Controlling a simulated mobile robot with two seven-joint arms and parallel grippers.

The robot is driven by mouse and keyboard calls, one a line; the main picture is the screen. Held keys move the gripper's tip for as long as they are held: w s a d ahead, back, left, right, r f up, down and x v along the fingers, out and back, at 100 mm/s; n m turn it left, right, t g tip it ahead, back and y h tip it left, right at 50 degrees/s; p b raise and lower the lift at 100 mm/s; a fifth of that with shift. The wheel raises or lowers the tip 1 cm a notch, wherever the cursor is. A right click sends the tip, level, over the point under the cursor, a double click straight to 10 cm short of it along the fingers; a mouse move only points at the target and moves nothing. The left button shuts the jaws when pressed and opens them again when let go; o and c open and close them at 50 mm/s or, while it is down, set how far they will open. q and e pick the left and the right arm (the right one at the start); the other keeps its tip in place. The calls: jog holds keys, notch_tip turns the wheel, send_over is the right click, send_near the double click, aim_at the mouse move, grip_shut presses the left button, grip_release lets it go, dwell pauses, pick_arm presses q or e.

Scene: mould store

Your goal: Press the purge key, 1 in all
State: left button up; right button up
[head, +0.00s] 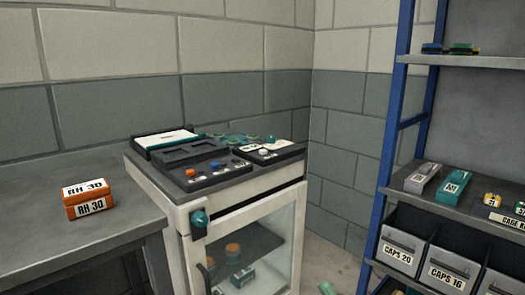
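A dark control panel (207,165) lies on top of a white cabinet with a glass door. It carries an orange key (190,172), a blue key (215,165) and small pale keys along its front strip. A second dark panel (268,151) to its right has a white knob (262,154) and a light label area. Any lettering is too small to read, so I cannot tell which key is the purge key. Neither of my grippers is in view.
Orange boxes marked RH 30 (89,199) sit on the grey bench at left. The cabinet's teal knob (199,217) sticks out in front. A blue-framed shelf (397,120) with grey bins (401,247) stands at right.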

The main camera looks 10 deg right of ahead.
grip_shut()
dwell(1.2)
